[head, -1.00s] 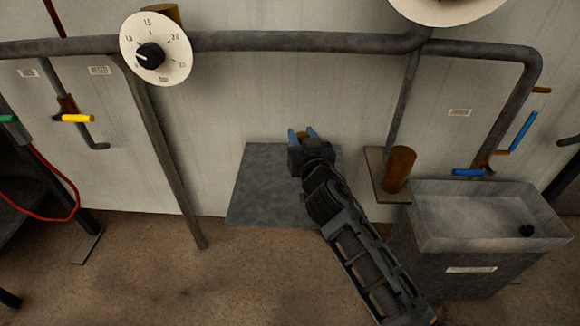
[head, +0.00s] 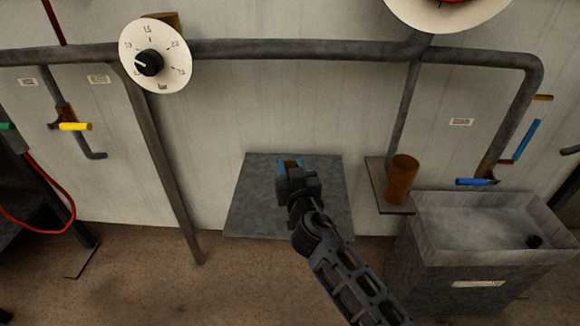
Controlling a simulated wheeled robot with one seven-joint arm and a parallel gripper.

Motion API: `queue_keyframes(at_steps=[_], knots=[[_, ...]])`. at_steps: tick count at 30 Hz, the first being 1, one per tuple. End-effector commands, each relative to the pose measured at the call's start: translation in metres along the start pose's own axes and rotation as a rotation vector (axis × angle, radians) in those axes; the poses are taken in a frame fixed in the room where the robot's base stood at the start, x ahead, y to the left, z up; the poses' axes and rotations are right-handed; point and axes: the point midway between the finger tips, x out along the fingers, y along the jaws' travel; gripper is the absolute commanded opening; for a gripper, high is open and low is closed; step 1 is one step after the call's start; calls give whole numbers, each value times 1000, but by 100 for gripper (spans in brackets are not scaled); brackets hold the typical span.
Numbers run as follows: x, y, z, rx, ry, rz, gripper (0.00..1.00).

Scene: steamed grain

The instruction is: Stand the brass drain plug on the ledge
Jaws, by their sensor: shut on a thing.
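My gripper (head: 290,164) is over the back part of a flat grey ledge (head: 250,205) against the wall. Its blue fingertips are close together, with a small brownish piece between them. This looks like the brass drain plug (head: 290,163), mostly hidden by the fingers and the wrist. I cannot tell whether the plug touches the ledge or is held above it. The ledge is bare around the gripper.
A rusty brown cylinder (head: 402,180) stands on a small shelf (head: 376,185) to the right. A grey basin (head: 470,238) is beyond it. A pipe (head: 290,46) with a dial (head: 155,56) crosses the wall above. A slanted post (head: 165,165) stands left of the ledge.

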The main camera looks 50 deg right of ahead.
Motion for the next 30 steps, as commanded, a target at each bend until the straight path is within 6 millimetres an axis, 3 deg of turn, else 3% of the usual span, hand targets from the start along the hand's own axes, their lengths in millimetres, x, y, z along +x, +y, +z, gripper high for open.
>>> queue_keyframes(at_steps=[1,2,9,20,30], knots=[[0,0,2,0,2,0,0],[0,0,2,0,0,0,39],[0,0,1,0,0,0,62],[0,0,-4,0,-1,0,63],[-65,0,3,0,-1,-1,63]])
